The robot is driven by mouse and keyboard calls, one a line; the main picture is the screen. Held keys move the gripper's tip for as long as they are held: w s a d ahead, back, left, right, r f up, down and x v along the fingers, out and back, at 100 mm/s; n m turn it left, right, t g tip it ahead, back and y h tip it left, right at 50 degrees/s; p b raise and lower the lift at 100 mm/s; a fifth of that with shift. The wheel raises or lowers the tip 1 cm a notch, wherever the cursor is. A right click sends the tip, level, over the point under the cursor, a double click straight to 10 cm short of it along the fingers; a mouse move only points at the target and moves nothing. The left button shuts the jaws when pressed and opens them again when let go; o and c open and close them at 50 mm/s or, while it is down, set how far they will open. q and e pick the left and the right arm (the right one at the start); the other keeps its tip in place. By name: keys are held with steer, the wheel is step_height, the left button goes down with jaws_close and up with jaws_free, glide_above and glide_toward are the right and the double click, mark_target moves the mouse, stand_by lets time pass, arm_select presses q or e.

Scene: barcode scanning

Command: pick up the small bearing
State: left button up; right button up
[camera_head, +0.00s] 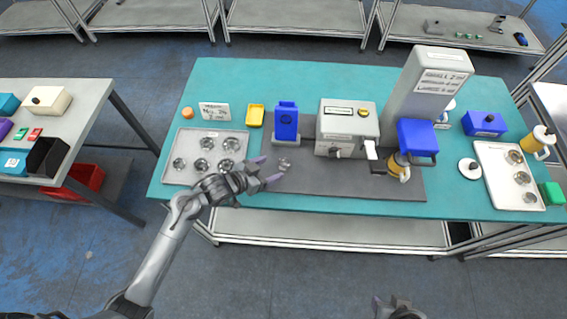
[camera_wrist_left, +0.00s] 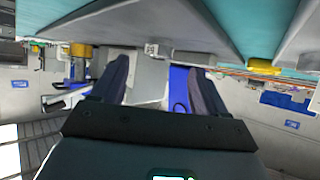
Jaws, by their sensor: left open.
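A small silver bearing (camera_head: 284,163) lies on the dark grey mat (camera_head: 310,180), in front of the blue device. My left gripper (camera_head: 266,170) is open just left of it, with the fingertips apart and nothing seen between them. In the left wrist view the fingers (camera_wrist_left: 160,85) are spread, and a small grey piece (camera_wrist_left: 152,48) shows beyond the gap; I cannot tell if it is the bearing. Several more bearings sit in the left metal tray (camera_head: 184,133). My right gripper (camera_head: 395,310) is only partly visible at the bottom edge.
The blue device (camera_head: 286,122) stands behind the bearing. The grey machine (camera_head: 345,120) and tall grey unit (camera_head: 428,90) stand to the right. A yellow tray (camera_head: 255,115) is at the back. Another metal tray (camera_head: 490,165) holds round parts. The mat's front middle is clear.

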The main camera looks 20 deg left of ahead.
mark_target(284, 163)
arm_select(q)
steer(key=shift+x, duration=2.25)
steer(key=shift+d+r, duration=0.1)
steer(key=shift+r, duration=0.05)
steer(key=shift+c, duration=0.3)
steer(key=c, duration=1.1)
